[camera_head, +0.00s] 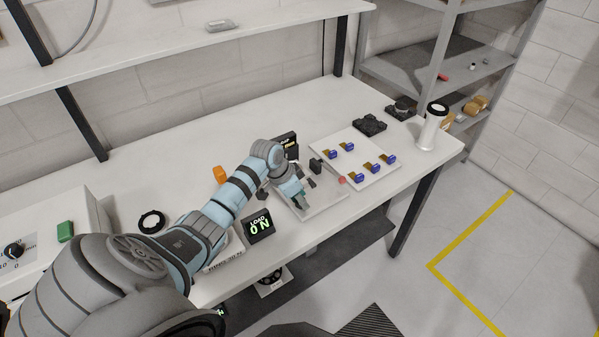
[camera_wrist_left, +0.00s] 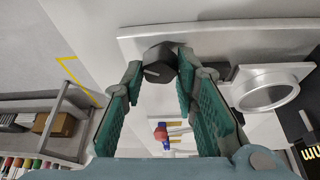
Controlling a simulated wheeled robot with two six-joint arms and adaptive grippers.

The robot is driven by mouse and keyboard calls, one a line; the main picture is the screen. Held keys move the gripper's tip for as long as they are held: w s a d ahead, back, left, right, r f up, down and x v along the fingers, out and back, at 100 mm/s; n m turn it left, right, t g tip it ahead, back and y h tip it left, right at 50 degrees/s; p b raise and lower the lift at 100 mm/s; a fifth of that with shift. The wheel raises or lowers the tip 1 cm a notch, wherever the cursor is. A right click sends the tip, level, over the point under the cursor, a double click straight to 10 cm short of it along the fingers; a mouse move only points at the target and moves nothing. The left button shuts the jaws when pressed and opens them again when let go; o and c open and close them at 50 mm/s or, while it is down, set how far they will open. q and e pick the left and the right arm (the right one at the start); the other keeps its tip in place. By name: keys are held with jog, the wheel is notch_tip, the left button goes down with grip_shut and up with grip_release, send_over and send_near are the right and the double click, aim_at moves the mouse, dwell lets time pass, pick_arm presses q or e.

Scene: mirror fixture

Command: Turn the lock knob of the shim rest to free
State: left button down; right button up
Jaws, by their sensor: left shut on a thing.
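My left gripper (camera_head: 303,194) reaches over a pale fixture plate (camera_head: 325,208) near the table's front edge. In the left wrist view, the two green-padded fingers (camera_wrist_left: 158,72) are closed around a dark faceted knob (camera_wrist_left: 160,58) with a pale line on its face, at their tips. The knob stands by a pale plate edge. In the head view the gripper mostly hides what it holds. A silver ring (camera_wrist_left: 268,90) stands beside the right finger in the wrist view. My right gripper is not in view.
A white board (camera_head: 345,172) with several blue-and-gold pieces lies right of the fixture. Black blocks (camera_head: 369,125) and a white cylinder (camera_head: 432,127) are at the far right.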

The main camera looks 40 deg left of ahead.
pick_arm(q)
jog(key=n+y, duration=0.1)
jog(key=n, duration=0.2)
jog(key=n+y, duration=0.1)
jog(key=n, duration=0.2)
jog(key=shift+d+t, duration=0.1)
jog(key=shift+t, duration=0.2)
dwell(0.3)
jog(key=c, duration=1.3)
grip_release()
jog(key=v, duration=1.2)
jog(key=shift+w+d, duration=0.1)
jog(key=shift+d, duration=0.1)
